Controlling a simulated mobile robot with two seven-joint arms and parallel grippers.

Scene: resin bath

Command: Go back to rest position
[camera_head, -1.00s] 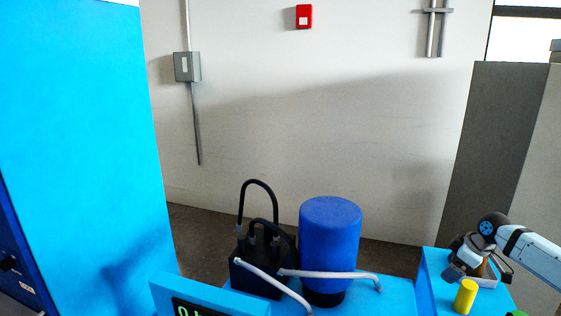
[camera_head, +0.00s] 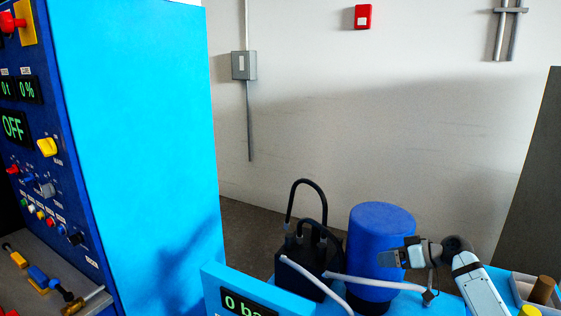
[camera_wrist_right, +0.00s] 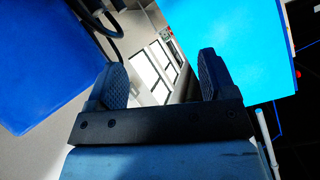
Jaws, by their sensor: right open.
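My right gripper (camera_head: 388,259) is at the lower right of the head view, raised in front of the blue cylindrical tank (camera_head: 381,219), with its fingers pointing left. Its forearm comes up from the lower right. In the right wrist view the two dark ridged fingers of this gripper (camera_wrist_right: 163,75) stand wide apart with nothing between them. The blue tank fills the left of that view (camera_wrist_right: 45,60) and a light-blue panel fills the right (camera_wrist_right: 240,45). My left gripper is not in view.
A black pump (camera_head: 304,262) with hoses stands left of the tank. A tall light-blue cabinet (camera_head: 150,130) with a control panel (camera_head: 50,180) is at the left. A tray (camera_head: 520,292) with a brown cylinder (camera_head: 543,290) and a yellow cylinder (camera_head: 530,311) are at lower right.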

